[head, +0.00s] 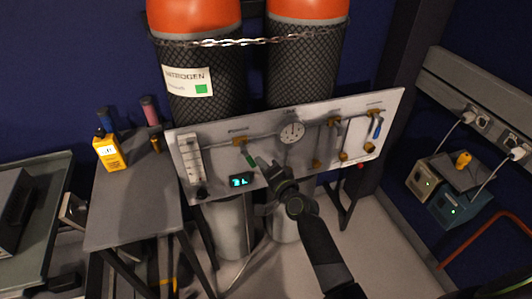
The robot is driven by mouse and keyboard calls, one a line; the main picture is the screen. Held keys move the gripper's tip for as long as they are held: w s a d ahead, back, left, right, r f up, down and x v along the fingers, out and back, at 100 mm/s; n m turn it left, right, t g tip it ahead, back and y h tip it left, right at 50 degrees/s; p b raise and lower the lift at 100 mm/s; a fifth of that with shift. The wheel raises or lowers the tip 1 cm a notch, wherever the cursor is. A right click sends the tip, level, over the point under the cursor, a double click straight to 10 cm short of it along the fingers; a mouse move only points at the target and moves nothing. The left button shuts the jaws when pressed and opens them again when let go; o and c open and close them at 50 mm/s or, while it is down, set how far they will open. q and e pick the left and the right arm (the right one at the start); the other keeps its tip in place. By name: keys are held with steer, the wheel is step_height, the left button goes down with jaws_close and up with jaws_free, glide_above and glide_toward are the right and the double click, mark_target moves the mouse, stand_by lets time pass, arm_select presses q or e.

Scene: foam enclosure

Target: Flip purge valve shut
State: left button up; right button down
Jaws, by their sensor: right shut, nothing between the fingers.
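A pale gas panel (215,152) stands in front of two gas cylinders, tilted in the picture. On its left part a brass valve (239,141) carries a green lever (249,159) that points down and slightly right. On its right part another brass valve carries a blue lever (376,129) that hangs down. The labels are too small to read, so I cannot tell which is the purge valve. My right gripper (264,166) is shut and empty, just right of the green lever; I cannot tell whether they touch. My left gripper is not in view.
The panel also holds a round gauge (292,132), a flow tube (191,158) and a lit display (241,181). A chain (250,41) crosses the cylinders. A grey table (130,205) with a yellow device (109,152) stands left. Boxes (457,203) sit right.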

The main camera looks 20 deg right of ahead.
steer(key=shift+a+f+m+t+y+b, duration=0.3)
steer(key=shift+a+f+m+b, duration=0.25)
steer(key=shift+m+b, duration=0.45)
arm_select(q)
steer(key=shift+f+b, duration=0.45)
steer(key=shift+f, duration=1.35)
arm_select(e)
steer(key=shift+a+m, duration=0.35)
steer(key=shift+m, duration=0.45)
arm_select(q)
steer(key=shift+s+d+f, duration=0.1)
arm_select(e)
steer(key=shift+d, duration=0.1)
